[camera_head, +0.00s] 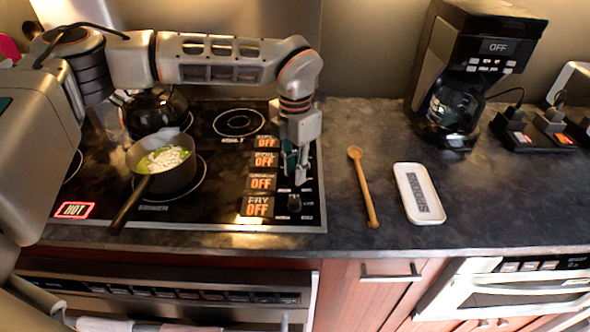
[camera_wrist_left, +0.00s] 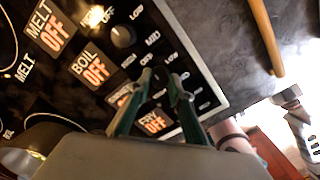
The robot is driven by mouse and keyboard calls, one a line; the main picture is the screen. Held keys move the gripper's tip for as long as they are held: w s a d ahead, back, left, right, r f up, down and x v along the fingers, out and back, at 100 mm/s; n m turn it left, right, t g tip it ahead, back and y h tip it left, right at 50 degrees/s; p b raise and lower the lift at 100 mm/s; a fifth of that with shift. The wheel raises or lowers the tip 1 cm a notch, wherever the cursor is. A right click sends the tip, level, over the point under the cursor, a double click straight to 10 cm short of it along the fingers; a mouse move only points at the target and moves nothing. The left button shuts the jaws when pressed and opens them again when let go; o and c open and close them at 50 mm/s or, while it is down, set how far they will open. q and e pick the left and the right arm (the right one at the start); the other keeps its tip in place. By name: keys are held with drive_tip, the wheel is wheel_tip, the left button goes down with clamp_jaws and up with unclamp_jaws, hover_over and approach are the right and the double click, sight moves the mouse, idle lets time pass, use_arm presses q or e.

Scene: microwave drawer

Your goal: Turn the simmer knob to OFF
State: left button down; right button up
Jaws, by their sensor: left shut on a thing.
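My left gripper (camera_head: 297,176) is lowered over the knob column at the right edge of the black cooktop (camera_head: 220,212). In the left wrist view its two green fingers (camera_wrist_left: 162,78) are close together around the simmer knob's place, beside the partly hidden third label (camera_wrist_left: 122,97). The simmer knob itself is mostly hidden by the fingers. In the head view the simmer label (camera_head: 262,182) shows OFF in orange. The fry knob (camera_head: 294,202) is just in front of the gripper. The boil knob (camera_wrist_left: 122,36) shows in the wrist view. My right gripper is not seen.
A pot (camera_head: 165,172) with green and white food sits on a burner, its handle pointing forward. A glass kettle (camera_head: 152,112) is behind it. A wooden spoon (camera_head: 364,187) and a white spoon rest (camera_head: 419,192) lie right of the cooktop. A coffee maker (camera_head: 470,65) stands farther right.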

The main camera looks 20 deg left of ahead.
use_arm(q)
drive_tip(key=shift+n, duration=0.7)
drive_tip(key=c, duration=1.8)
unclamp_jaws()
wheel_tip(320, 180, up, 12)
drive_tip(key=shift+r, duration=0.1)
drive_tip(key=shift+s, duration=0.1)
